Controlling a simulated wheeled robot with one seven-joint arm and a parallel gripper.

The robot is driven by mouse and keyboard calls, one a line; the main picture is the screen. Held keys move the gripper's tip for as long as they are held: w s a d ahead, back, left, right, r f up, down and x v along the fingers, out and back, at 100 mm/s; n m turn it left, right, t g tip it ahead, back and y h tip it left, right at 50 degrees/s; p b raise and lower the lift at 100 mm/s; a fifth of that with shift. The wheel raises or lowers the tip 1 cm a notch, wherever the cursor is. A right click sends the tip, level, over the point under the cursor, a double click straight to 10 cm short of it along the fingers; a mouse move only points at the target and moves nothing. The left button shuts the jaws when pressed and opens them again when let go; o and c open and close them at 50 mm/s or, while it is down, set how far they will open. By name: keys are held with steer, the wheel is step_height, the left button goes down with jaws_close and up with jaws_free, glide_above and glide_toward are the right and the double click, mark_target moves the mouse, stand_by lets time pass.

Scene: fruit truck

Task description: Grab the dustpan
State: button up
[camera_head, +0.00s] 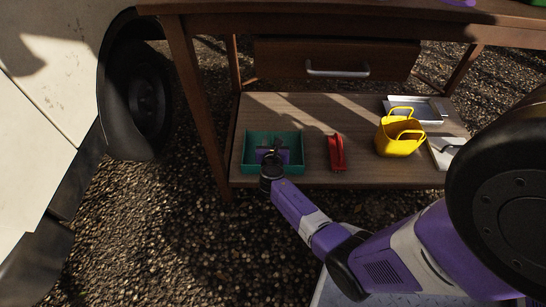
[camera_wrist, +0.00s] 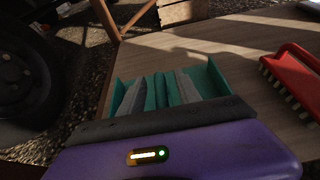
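The dustpan (camera_head: 246,160), a teal open tray, sits at the left end of the table's lower shelf. My gripper (camera_head: 272,150) reaches down into it from the front, and my wrist hides part of it. In the wrist view, the teal dustpan (camera_wrist: 215,78) shows around my grey fingers (camera_wrist: 160,88). A narrow upright teal part, which looks like its handle, stands between the two fingers. The fingers are close beside it; I cannot tell if they press on it. The dustpan looks level on the shelf.
A red brush (camera_head: 337,152) lies just right of the dustpan. A yellow basket (camera_head: 398,140) and a metal tray (camera_head: 432,108) are further right. A drawer (camera_head: 335,62) hangs above the shelf. A table leg (camera_head: 200,100) and a vehicle wheel (camera_head: 140,90) stand left.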

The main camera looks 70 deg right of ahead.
steer(key=shift+w+d+f, duration=0.1)
steer(key=shift+d, duration=0.1)
jaws_close()
stand_by(1.3)
